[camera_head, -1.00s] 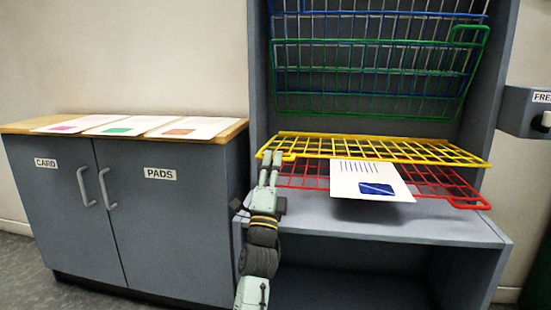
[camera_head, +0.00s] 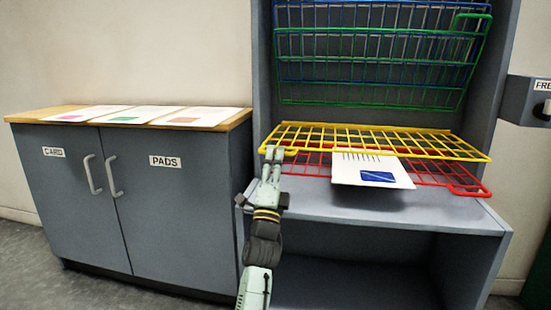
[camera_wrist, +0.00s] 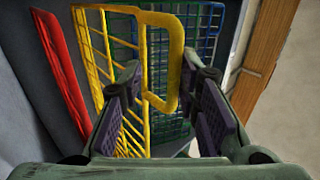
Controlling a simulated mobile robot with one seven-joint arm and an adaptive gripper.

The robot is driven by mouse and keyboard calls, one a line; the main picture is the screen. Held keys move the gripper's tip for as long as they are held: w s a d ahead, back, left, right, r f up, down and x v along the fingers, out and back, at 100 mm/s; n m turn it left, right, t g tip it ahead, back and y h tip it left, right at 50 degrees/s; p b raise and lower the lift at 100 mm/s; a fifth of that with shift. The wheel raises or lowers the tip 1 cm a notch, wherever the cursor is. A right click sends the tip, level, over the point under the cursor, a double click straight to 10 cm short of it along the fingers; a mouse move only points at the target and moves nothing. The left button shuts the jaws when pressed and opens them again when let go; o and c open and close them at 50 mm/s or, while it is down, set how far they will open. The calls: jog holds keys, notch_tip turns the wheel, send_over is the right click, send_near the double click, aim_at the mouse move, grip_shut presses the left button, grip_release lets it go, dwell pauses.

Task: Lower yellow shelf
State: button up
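The yellow wire shelf (camera_head: 400,143) lies almost flat across the grey rack, above the red wire shelf (camera_head: 440,177). My gripper (camera_head: 272,152) is at the yellow shelf's front left corner. In the wrist view, the yellow shelf's handle loop (camera_wrist: 176,60) shows between the fingers of my gripper (camera_wrist: 163,85). The fingers stand apart, with the loop's outer bar closer to the right finger. I cannot tell whether either finger touches it. The red shelf shows at the left of the wrist view (camera_wrist: 62,70).
A white card (camera_head: 373,170) with a blue patch lies at the red shelf, jutting forward. Green (camera_head: 380,100) and blue (camera_head: 380,18) wire shelves stand raised behind. A grey cabinet (camera_head: 150,215) with several sheets on its wooden top stands left. The grey ledge (camera_head: 400,214) below is clear.

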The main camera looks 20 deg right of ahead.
jog(key=shift+o, duration=0.7)
jog(key=shift+w+d+f, duration=0.1)
jog(key=shift+d+f, duration=0.05)
jog(key=shift+f, duration=0.2)
jog(key=shift+r, duration=0.15)
notch_tip(320, 180, up, 10)
jog(key=shift+r, duration=0.15)
